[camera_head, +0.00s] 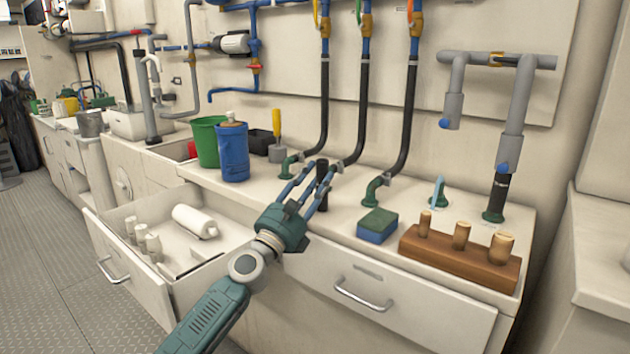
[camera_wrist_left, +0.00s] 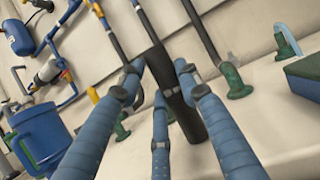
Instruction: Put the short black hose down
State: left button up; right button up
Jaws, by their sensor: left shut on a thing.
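The short black hose (camera_head: 322,172) is upright between the fingers of my left gripper (camera_head: 308,180), over the front part of the counter (camera_head: 345,208). In the left wrist view the hose (camera_wrist_left: 190,118) runs between the blue fingers of the left gripper (camera_wrist_left: 160,90), which is shut on it. I cannot tell whether its lower end touches the counter. Green elbow fittings (camera_head: 374,188) with long black hoses on them stand behind it. My right gripper is not in view.
A blue-green sponge (camera_head: 377,226) and a wooden block with pegs (camera_head: 456,262) lie to the right. A blue jug (camera_head: 233,152) and a green bucket (camera_head: 207,140) stand to the left. An open drawer (camera_head: 150,218) holding white bottles juts out at the left.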

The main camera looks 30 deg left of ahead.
pick_arm(q)
jog(key=shift+f, duration=0.15)
jog(key=o, duration=1.3)
jog(key=shift+c, duration=0.2)
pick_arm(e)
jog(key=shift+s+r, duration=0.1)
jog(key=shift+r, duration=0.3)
